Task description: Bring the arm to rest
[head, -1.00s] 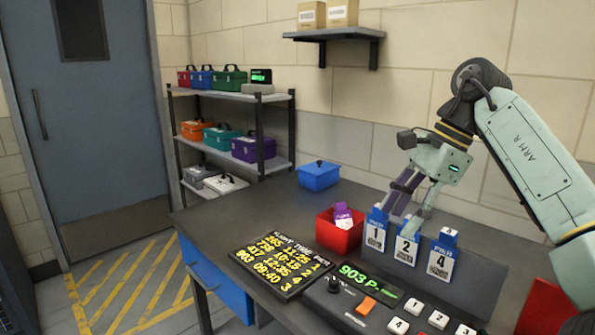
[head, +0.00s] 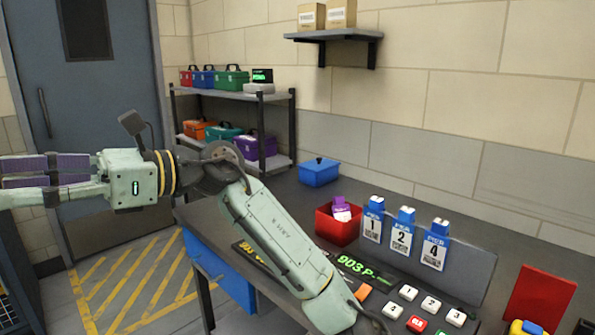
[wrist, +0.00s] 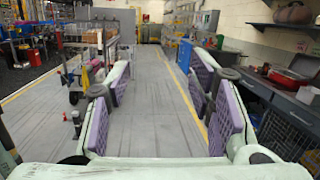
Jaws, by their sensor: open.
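My gripper (head: 45,180) is at the left edge of the head view, held level and pointing left, away from the table. Its purple-padded fingers are apart, with nothing between them. In the wrist view my gripper (wrist: 160,105) also shows open and empty, with floor beyond it. My arm (head: 275,240) reaches across the front left of the table and hides most of the flight board (head: 247,250). Three tags, numbered 1 (head: 373,222), 2 (head: 402,234) and 4 (head: 435,248), stand on the grey rack.
A red bin (head: 338,230) with a purple-and-white item stands left of the tags. A blue box (head: 319,174) sits behind it. A keypad (head: 425,305) is at the front. A shelf unit (head: 285,140) with several cases stands behind. Open floor (wrist: 150,75) lies beyond my gripper.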

